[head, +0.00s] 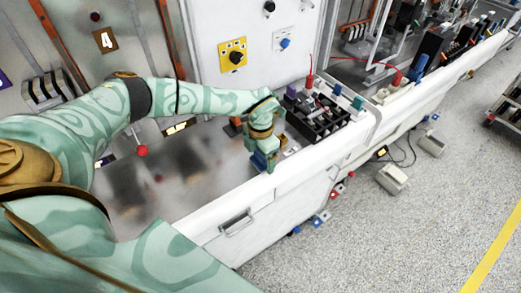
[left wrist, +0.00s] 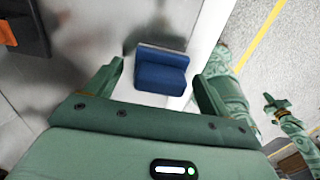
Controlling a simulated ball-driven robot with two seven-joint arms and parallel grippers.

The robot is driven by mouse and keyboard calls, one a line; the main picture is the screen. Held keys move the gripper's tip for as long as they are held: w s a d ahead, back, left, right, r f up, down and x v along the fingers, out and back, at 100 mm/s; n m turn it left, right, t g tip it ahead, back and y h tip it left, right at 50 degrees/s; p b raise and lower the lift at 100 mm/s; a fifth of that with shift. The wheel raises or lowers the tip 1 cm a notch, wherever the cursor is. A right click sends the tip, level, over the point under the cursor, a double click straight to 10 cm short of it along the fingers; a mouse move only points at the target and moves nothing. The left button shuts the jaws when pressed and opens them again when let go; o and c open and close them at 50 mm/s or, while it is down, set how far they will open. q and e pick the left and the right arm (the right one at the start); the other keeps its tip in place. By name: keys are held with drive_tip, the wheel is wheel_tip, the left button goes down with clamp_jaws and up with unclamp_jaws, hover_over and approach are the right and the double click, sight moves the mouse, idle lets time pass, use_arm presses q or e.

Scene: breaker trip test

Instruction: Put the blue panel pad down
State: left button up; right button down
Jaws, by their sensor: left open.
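The blue panel pad (head: 263,162) is at the front white ledge of the counter in the head view, just below my left gripper (head: 262,148). In the left wrist view the blue pad (left wrist: 162,74) shows a stepped block shape and appears to rest on the white ledge. My left gripper's two fingers (left wrist: 157,88) are spread wide, one on each side of the pad in the picture, with visible gaps. In the left wrist view, what looks like my right gripper (left wrist: 275,104) shows small at the right; its jaw state is unclear.
A black divided tray (head: 318,118) with several parts stands right of the pad. The grey metal counter (head: 150,190) left of the pad is mostly clear. A red ball-topped lever (head: 142,151) shows near my arm. A yellow switch plate (head: 233,55) is on the cabinet behind.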

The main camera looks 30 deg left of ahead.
use_arm(q)
drive_tip(key=shift+f+b, duration=0.3)
drive_tip(key=shift+b, duration=0.05)
wheel_tip(320, 180, up, 17)
drive_tip(key=p, duration=0.1)
drive_tip(key=shift+s+f, duration=0.2)
drive_tip(key=shift+s, duration=0.15)
drive_tip(key=shift+d, duration=0.15)
